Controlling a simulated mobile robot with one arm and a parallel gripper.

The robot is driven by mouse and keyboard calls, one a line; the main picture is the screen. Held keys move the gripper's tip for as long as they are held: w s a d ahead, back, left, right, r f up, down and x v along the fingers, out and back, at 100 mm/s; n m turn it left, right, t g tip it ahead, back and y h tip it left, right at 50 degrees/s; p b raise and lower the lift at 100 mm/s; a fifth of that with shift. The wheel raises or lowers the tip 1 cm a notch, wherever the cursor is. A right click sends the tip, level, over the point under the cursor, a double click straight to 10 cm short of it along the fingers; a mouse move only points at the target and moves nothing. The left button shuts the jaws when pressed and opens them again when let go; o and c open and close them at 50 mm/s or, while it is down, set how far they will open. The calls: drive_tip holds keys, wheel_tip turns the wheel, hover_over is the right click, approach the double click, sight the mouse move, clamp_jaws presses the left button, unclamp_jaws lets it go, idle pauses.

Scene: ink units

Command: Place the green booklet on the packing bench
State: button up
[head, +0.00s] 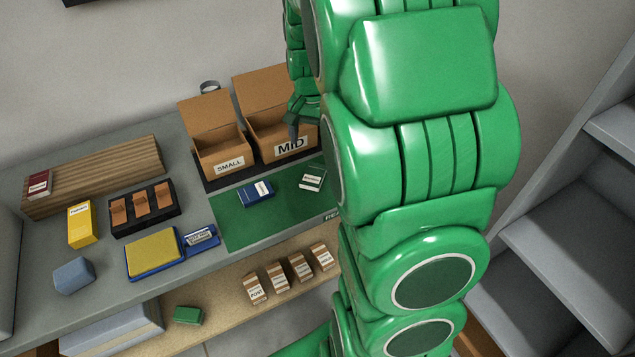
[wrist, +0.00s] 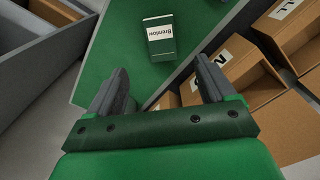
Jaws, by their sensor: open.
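A small dark green item with a white label (head: 312,178) lies on the green mat on the grey packing bench (head: 200,135). In the wrist view the same item (wrist: 160,40) lies flat, beyond my fingertips. A plain green block (head: 187,315) rests on the lower shelf. I cannot tell for sure which of these is the booklet. My gripper (wrist: 162,70) is open, with nothing between its fingers. In the head view it hangs by the MID box (head: 290,148), partly hidden by my arm.
The green mat (head: 240,227) also holds a blue labelled box (head: 256,193). Open cartons, SMALL (head: 222,160) and MID, stand behind it. A black tray (head: 145,210), yellow box (head: 81,224), yellow pad (head: 154,253) and blue-grey block (head: 74,276) occupy the left. Several small cartons stand below.

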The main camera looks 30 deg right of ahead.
drive_tip(key=s+a+r+n, duration=0.2)
drive_tip(key=s+a+n, duration=0.1)
drive_tip(key=s, duration=0.6)
drive_tip(key=s+a+r+n+g, duration=0.1)
drive_tip(key=s+a+r+n, duration=0.1)
drive_tip(key=s+a, duration=0.4)
drive_tip(key=s+a+r+n, duration=0.3)
drive_tip(key=s+a+r, duration=0.1)
drive_tip(key=s, duration=1)
drive_tip(key=shift+s+a+r+n+g, duration=0.2)
drive_tip(key=shift+r+n+g, duration=0.1)
drive_tip(key=shift+g, duration=0.1)
